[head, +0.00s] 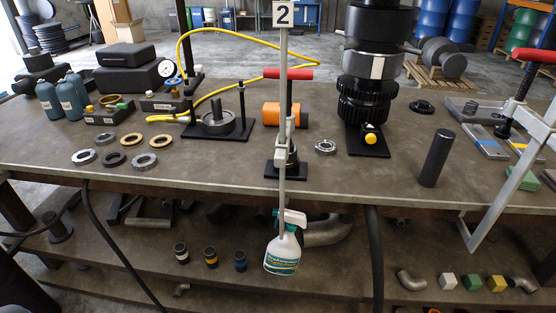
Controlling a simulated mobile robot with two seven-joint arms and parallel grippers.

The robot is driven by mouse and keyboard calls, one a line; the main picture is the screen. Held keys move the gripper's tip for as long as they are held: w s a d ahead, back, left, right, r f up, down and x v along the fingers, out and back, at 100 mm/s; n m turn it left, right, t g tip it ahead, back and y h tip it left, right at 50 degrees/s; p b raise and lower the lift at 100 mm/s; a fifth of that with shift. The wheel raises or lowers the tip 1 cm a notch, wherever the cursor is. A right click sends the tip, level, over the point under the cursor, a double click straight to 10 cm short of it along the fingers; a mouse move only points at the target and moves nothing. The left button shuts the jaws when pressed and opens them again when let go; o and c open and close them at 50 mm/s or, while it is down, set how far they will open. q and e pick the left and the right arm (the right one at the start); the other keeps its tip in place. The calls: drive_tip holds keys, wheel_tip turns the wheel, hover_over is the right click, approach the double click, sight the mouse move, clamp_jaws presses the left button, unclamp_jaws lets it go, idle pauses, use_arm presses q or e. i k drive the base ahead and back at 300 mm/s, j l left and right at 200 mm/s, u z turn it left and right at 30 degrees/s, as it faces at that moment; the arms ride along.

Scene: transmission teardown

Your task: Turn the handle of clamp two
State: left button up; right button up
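Clamp two (282,130) stands at the table's front edge in the middle of the head view. It has a long upright grey bar, with a white plate marked "2" (283,13) near its top. Its red handle (300,74) lies level across the bar, above a dark screw. The screw runs down to a black base plate (270,170) on the table; the bar partly hides the contact there. The bar's lower end hangs below the table edge. Neither of my grippers is in view.
A second red-handled clamp (520,85) stands at the right edge. A black gear stack (367,80) rises just right of clamp two. A spray bottle (284,248) is below the table edge.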

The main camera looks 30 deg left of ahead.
sight(293, 74)
drive_tip(key=j+z, duration=0.2)
drive_tip(key=j, duration=0.75)
drive_tip(key=k+j+z, duration=0.2)
drive_tip(key=j, duration=0.75)
drive_tip(key=i, duration=0.1)
